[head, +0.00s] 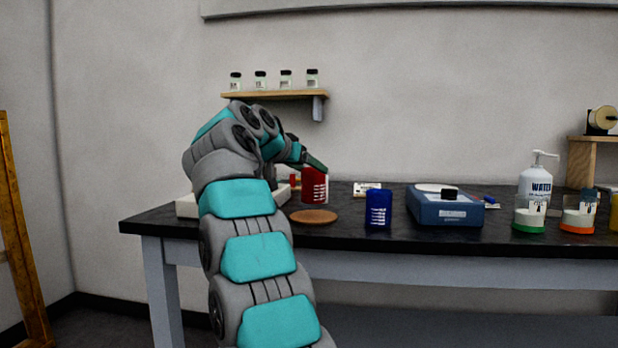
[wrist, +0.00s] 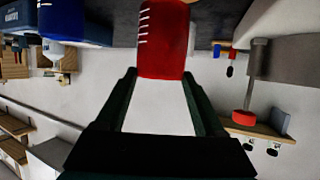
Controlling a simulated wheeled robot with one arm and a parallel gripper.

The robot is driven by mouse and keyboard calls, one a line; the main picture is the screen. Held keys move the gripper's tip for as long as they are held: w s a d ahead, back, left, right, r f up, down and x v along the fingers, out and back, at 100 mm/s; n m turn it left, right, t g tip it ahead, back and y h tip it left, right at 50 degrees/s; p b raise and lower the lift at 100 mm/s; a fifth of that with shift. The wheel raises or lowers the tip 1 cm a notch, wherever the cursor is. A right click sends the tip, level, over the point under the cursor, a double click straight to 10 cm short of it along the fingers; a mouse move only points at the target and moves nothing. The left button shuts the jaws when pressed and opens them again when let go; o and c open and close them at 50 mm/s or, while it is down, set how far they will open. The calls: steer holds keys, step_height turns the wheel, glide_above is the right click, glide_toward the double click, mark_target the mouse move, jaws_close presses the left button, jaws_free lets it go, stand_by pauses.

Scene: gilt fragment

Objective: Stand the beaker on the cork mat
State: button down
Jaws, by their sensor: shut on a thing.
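A red beaker (head: 314,187) with white graduation marks is held upright in my gripper (head: 318,166), above the cork mat. It also shows between the fingers in the wrist view (wrist: 163,40). My gripper (wrist: 162,85) is shut on the beaker near its rim. The round brown cork mat (head: 314,216) lies on the black bench top, below the beaker, with a small gap between them. A blue beaker (head: 378,210) with white marks stands to the right of the mat. The mat does not show clearly in the wrist view.
A blue scale-like device (head: 445,209) stands right of the blue beaker. Farther right are a white pump bottle (head: 536,181) and containers with green (head: 528,222) and orange (head: 577,223) bases. A pale flat device (head: 190,207) sits behind my arm. A shelf (head: 275,95) with jars hangs above.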

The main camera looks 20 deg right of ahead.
mark_target(306, 179)
steer(key=shift+w+d, duration=0.2)
steer(key=shift+w, duration=0.05)
steer(key=shift+w+f, duration=0.15)
steer(key=shift+f, duration=0.1)
steer(key=shift+f+b, duration=0.65)
steer(key=shift+f, duration=0.95)
steer(key=shift+d+f, duration=0.1)
steer(key=shift+f, duration=0.05)
jaws_free()
steer(key=shift+r, duration=0.25)
steer(key=v, duration=1.2)
steer(key=shift+f+b, duration=0.2)
steer(key=shift+b, duration=0.1)
